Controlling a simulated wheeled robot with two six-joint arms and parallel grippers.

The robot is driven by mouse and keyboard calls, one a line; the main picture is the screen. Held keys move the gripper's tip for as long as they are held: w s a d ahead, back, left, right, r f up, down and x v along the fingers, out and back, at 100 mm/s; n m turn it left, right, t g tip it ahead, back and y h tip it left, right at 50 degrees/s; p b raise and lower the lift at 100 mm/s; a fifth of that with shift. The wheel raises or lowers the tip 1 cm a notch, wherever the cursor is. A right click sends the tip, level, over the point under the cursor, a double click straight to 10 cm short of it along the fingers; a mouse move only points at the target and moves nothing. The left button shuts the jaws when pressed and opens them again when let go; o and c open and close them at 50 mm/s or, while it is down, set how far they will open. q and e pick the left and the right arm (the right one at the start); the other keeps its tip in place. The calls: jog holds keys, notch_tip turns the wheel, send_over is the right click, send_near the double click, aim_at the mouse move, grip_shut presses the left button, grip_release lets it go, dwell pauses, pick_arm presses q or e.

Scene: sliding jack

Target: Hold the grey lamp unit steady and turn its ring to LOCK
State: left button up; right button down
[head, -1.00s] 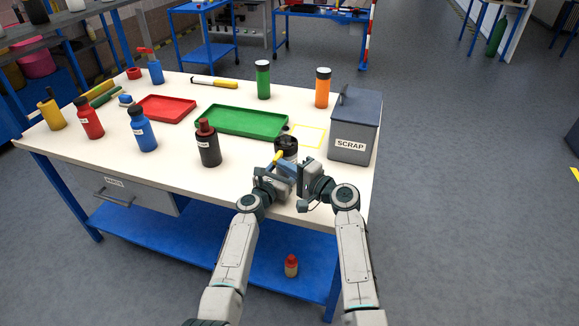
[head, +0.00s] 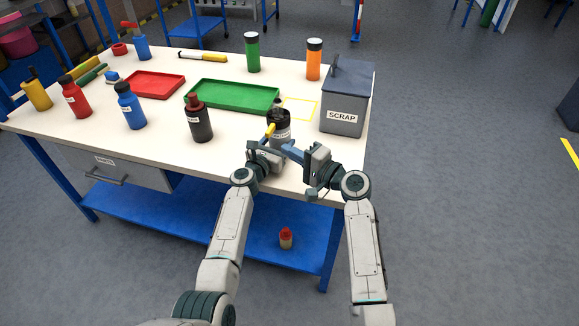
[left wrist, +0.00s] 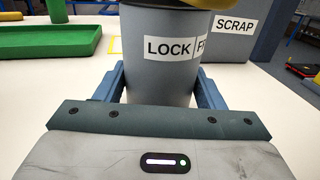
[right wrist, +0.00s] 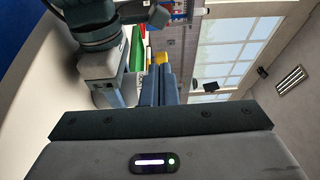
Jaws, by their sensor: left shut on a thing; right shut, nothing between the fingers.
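The grey lamp unit (head: 280,130) stands upright near the table's front edge, dark at its top in the head view. In the left wrist view its grey body (left wrist: 160,75) carries a LOCK label and part of a second label starting with F. A yellow part (left wrist: 207,4) shows above the labels, cut off by the frame; a yellow piece (head: 269,130) also shows at the lamp's left in the head view. My left gripper (head: 271,144) is shut on the grey body, fingers at either side. My right gripper (head: 288,148) is shut and empty, its fingertips (right wrist: 158,75) close to the lamp.
A grey SCRAP bin (head: 343,100) stands right of the lamp. A green tray (head: 233,107) and a black bottle (head: 200,125) are behind and left. A yellow outlined square (head: 303,107) on the table is empty. An orange bottle (head: 314,60) stands farther back.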

pick_arm(q)
jog(key=shift+a, duration=0.15)
pick_arm(e)
jog(key=s, duration=0.6)
jog(key=shift+s+a, duration=0.15)
jog(key=shift+a, duration=0.2)
pick_arm(q)
jog(key=o, duration=1.2)
jog(key=shift+o, duration=0.2)
jog(key=shift+s, duration=0.1)
